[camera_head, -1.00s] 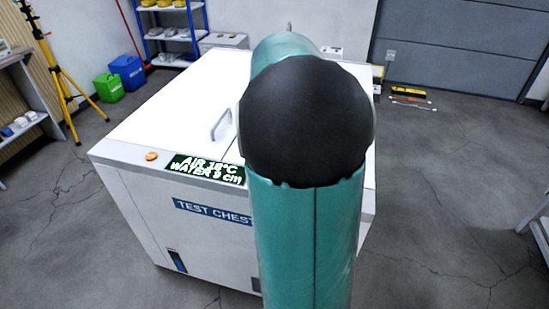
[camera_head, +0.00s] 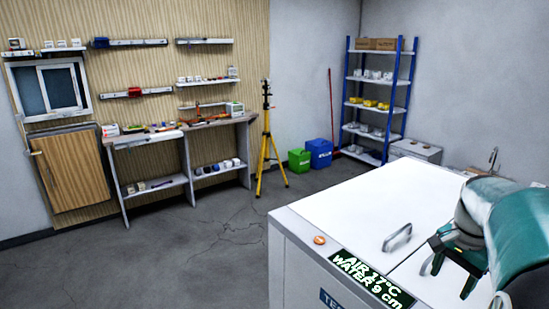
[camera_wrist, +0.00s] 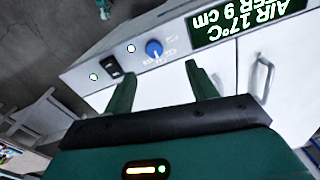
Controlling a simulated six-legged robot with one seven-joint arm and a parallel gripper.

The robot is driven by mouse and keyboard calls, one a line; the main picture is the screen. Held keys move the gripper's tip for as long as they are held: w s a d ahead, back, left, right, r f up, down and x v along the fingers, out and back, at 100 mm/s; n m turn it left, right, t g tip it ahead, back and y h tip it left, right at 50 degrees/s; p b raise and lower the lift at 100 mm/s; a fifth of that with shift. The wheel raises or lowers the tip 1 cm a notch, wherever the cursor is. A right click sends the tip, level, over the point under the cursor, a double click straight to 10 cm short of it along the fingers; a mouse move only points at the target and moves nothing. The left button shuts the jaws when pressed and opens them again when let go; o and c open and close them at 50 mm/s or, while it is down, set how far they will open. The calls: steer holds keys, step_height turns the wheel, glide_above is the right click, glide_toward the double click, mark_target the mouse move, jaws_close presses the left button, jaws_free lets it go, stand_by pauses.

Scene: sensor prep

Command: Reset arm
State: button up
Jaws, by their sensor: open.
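My gripper (camera_head: 453,275) is at the right edge of the head view, low over the lid of the white test chest. In the wrist view my gripper (camera_wrist: 160,76) shows two dark green fingers spread apart with nothing between them. The fingers point toward the chest's control panel, which has a blue knob (camera_wrist: 154,48) and a black switch (camera_wrist: 114,66). The test chest (camera_head: 375,205) is closed, with a handle (camera_head: 397,237) on its lid. Its green display (camera_head: 372,279) reads air 17°C, water 9 cm. My teal arm covers the chest's right side.
A workbench (camera_head: 180,131) stands along the far left wall, a yellow tripod (camera_head: 266,150) beside it. A green bin (camera_head: 299,160), a blue bin (camera_head: 320,153) and a blue-framed shelf (camera_head: 397,100) stand at the back. The floor left of the chest is clear.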

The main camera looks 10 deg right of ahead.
steer(key=s+a+n+t, duration=0.2)
steer(key=s+a+n, duration=0.2)
steer(key=a, duration=1)
steer(key=s+a+r+n+t, duration=0.1)
steer(key=s+a+n+t, duration=0.2)
steer(key=a+n, duration=0.7)
steer(key=s+a, duration=0.2)
steer(key=a, duration=0.3)
steer(key=shift+r, duration=0.15)
steer(key=shift+s, duration=0.1)
steer(key=c, duration=0.4)
steer(key=shift+c, duration=0.3)
